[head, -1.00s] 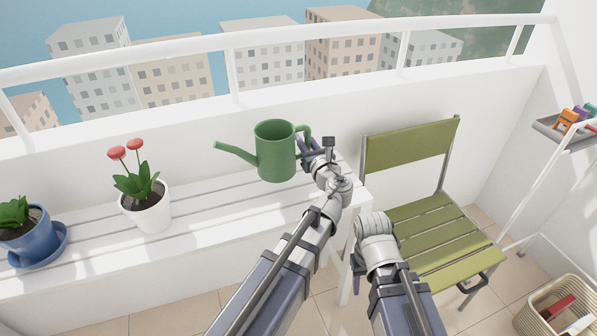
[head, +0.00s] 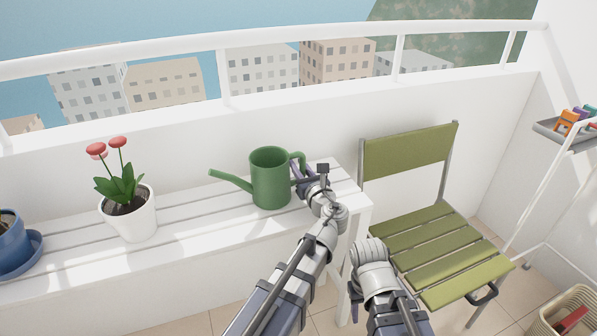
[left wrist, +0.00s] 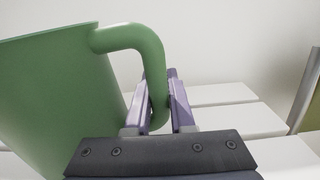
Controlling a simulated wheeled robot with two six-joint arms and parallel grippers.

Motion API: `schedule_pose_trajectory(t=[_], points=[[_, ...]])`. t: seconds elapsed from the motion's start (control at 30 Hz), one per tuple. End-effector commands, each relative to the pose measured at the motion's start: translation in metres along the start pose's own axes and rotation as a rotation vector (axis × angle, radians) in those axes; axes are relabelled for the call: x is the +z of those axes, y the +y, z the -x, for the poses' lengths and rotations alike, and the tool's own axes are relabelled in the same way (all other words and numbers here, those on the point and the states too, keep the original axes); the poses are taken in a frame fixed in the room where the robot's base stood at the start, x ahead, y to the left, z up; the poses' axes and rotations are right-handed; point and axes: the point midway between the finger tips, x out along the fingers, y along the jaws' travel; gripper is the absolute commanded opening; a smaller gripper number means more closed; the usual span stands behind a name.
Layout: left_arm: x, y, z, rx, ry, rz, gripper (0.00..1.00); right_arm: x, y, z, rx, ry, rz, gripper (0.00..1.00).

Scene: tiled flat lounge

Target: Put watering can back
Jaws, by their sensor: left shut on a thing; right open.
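The green watering can (head: 270,180) is upright at the right part of the white slatted bench (head: 190,215), its spout pointing left. Its base is at or just above the slats; I cannot tell if it touches. My left gripper (head: 303,177) is shut on the can's handle from the right. In the left wrist view, the purple fingers (left wrist: 160,105) lie either side of the green handle (left wrist: 145,48), beside the can body (left wrist: 60,90). My right gripper (head: 354,294) is mostly hidden behind its own wrist, low beside the bench's right end, away from the can.
A white pot with red flowers (head: 128,218) stands left of the can, with a blue pot (head: 12,245) farther left. A green slatted chair (head: 440,250) stands right of the bench. A shelf (head: 565,130) and basket (head: 568,310) are at far right. Bench slats between flower pot and can are clear.

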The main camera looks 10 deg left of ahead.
Motion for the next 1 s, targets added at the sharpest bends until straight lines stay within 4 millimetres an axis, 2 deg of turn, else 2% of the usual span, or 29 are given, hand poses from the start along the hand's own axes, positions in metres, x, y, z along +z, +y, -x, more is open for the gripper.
schedule_pose_trajectory(t=[0.3,0.33,0.6,1.0], points=[[-0.0028,-0.0001,0.0,0.0,-0.001,-0.003,0.0,-0.0002,-0.0004,-0.0031,0.0,0.0,0.001,0.5],[-0.002,0.0,0.0,0.0,0.0,0.0,0.24,-0.0002,-0.0003,-0.002,0.0,0.0,0.001,0.5],[-0.0014,0.0,0.0,0.0,0.0,0.0,0.52,-0.0001,-0.0002,-0.0014,0.0,0.0,0.0,0.5],[0.0024,0.0014,0.0011,0.0,0.0,0.0,0.52,0.0001,0.0003,0.0024,0.0,0.0,0.0,0.5]])
